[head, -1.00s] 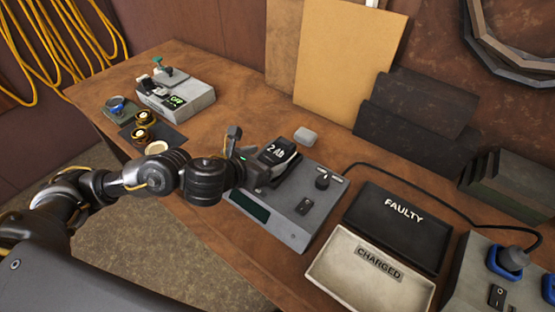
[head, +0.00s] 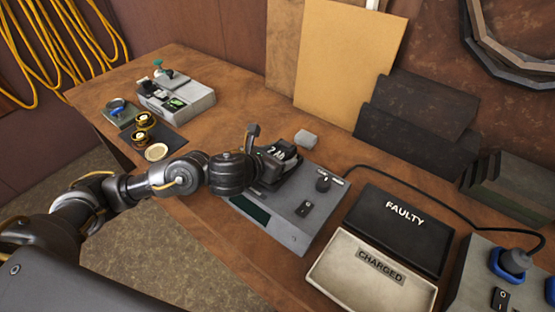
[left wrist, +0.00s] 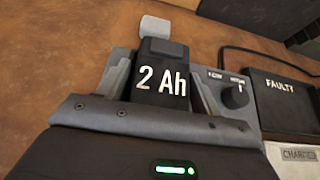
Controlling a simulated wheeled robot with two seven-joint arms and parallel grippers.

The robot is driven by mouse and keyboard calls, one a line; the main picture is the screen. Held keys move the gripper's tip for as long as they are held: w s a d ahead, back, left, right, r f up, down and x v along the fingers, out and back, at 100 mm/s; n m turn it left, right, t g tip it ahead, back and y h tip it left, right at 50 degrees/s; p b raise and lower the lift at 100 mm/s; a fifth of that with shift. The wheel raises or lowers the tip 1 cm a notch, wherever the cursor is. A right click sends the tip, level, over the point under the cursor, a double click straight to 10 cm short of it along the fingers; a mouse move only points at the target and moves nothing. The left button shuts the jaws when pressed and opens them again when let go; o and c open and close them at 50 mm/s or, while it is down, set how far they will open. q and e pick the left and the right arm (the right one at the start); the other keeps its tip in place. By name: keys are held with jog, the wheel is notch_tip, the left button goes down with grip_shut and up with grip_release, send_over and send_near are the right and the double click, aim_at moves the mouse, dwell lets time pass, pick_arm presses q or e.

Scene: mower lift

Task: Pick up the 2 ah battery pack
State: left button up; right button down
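The 2 Ah battery pack (head: 280,153) is a dark block with white lettering, sitting on the grey tester (head: 290,222) with a dark display and a knob. In the left wrist view the pack (left wrist: 161,78) stands straight ahead, label facing me. My left gripper (head: 262,152) is at the pack in the head view, its arm hiding part of the pack and tester. In the left wrist view its grey fingers (left wrist: 160,85) stand apart on either side of the pack. Any gap between fingers and pack is too small to judge. My right gripper is not in view.
A black FAULTY tray (head: 405,228) and a pale CHARGED tray (head: 345,285) lie right of the tester. A small grey block (head: 306,139) sits just behind it. A grey device (head: 175,98) stands at the back left. A black cable runs behind the trays.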

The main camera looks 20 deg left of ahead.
pick_arm(q)
jog(key=c, duration=1.1)
jog(key=shift+c, duration=0.2)
jog(key=shift+r, duration=0.15)
